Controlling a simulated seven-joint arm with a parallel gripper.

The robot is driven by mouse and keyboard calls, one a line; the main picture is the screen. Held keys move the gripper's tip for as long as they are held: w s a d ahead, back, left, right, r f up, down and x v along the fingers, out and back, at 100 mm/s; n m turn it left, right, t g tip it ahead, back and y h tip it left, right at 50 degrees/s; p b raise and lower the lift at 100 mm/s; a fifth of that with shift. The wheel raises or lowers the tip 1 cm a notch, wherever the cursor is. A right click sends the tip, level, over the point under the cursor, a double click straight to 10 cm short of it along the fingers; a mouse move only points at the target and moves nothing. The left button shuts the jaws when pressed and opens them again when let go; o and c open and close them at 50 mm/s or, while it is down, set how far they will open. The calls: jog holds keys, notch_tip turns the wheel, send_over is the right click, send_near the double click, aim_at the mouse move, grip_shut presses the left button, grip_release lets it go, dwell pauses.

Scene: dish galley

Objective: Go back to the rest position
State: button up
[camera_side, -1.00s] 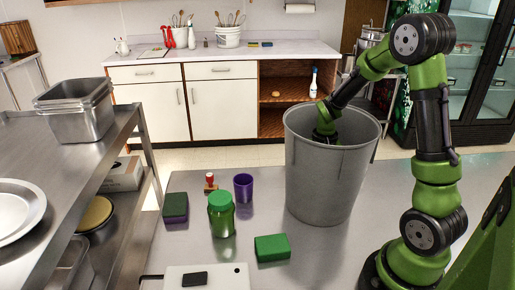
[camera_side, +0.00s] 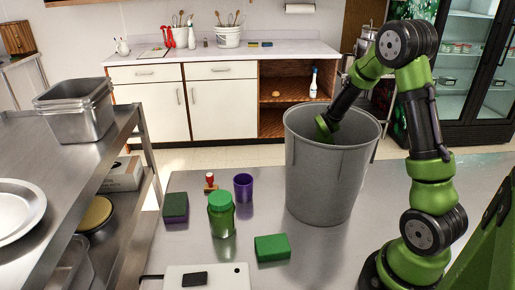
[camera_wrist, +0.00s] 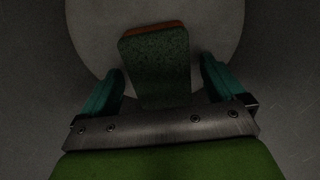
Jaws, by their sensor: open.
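My gripper (camera_wrist: 162,78) is open, with one teal finger on each side of a sponge. The sponge (camera_wrist: 158,62) has a dark green top and an orange edge. It lies over the pale round floor of the bin, between the fingers, with dark gaps showing at both sides. In the side view, my arm reaches over the rim into the grey bin (camera_side: 325,185). The bin's wall hides my fingers and the sponge there.
Left of the bin on the metal table stand a purple cup (camera_side: 243,188), a green-lidded jar (camera_side: 222,215), a green sponge (camera_side: 272,248), a dark sponge (camera_side: 175,207) and a red-topped stamp (camera_side: 210,183). A steel rack (camera_side: 130,130) stands at left.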

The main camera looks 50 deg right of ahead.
notch_tip(320, 180, up, 19)
jog(key=w+a+r+m, duration=0.3)
jog(key=a+r+m, duration=0.3)
jog(key=r+m, duration=0.25)
jog(key=w+a+f+n, duration=0.3)
jog(key=w+a+n, duration=0.3)
jog(key=w+a, duration=0.8)
jog(key=w+a+f+n, duration=0.1)
jog(key=a+f, duration=0.5)
jog(key=a, duration=0.2)
jog(key=a+f+n, duration=0.2)
jog(key=a+f, duration=0.3)
jog(key=a, duration=0.4)
jog(key=shift+w+f, duration=0.35)
